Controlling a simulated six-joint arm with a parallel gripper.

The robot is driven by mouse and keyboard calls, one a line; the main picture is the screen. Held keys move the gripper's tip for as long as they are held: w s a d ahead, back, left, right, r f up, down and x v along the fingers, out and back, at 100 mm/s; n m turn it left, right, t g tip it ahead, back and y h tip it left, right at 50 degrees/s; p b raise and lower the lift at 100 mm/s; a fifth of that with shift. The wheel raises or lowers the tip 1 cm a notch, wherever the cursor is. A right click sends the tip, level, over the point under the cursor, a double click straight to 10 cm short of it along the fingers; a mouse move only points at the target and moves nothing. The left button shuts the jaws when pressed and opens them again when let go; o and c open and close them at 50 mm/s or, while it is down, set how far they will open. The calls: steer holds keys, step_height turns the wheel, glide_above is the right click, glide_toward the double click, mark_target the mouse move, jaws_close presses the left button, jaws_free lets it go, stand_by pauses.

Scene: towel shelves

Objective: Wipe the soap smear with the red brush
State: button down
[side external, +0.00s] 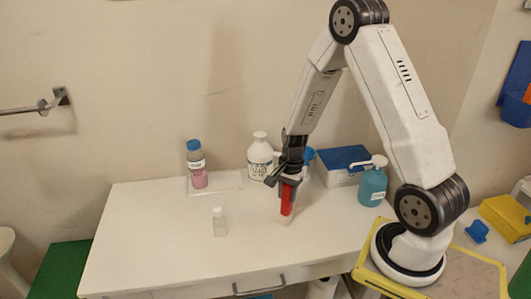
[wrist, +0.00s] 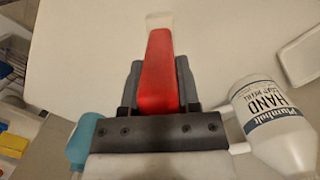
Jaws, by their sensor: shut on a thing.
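The red brush (side external: 287,198) hangs nearly upright from my gripper (side external: 288,178), with its pale head (side external: 285,221) at or just above the white tabletop. I cannot tell whether it touches. In the wrist view the red brush (wrist: 157,82) lies between the two dark fingers of my gripper (wrist: 159,68), which is shut on it. Its whitish head (wrist: 158,20) points away from the wrist. I cannot make out a soap smear on the white table in either view.
A small clear bottle (side external: 220,222) stands left of the brush. Behind are a blue-capped pink bottle (side external: 197,168) on a pale tray (side external: 229,180), a white soap bottle (side external: 260,157) and a blue-lidded box (side external: 343,164). A teal pump bottle (side external: 372,186) stands right. The table's front left is clear.

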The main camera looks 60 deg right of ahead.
steer(key=shift+s+d, duration=0.55)
steer(key=w+a, duration=0.5)
step_height(320, 180, up, 8)
stand_by(0.7)
steer(key=shift+s, duration=0.1)
stand_by(0.4)
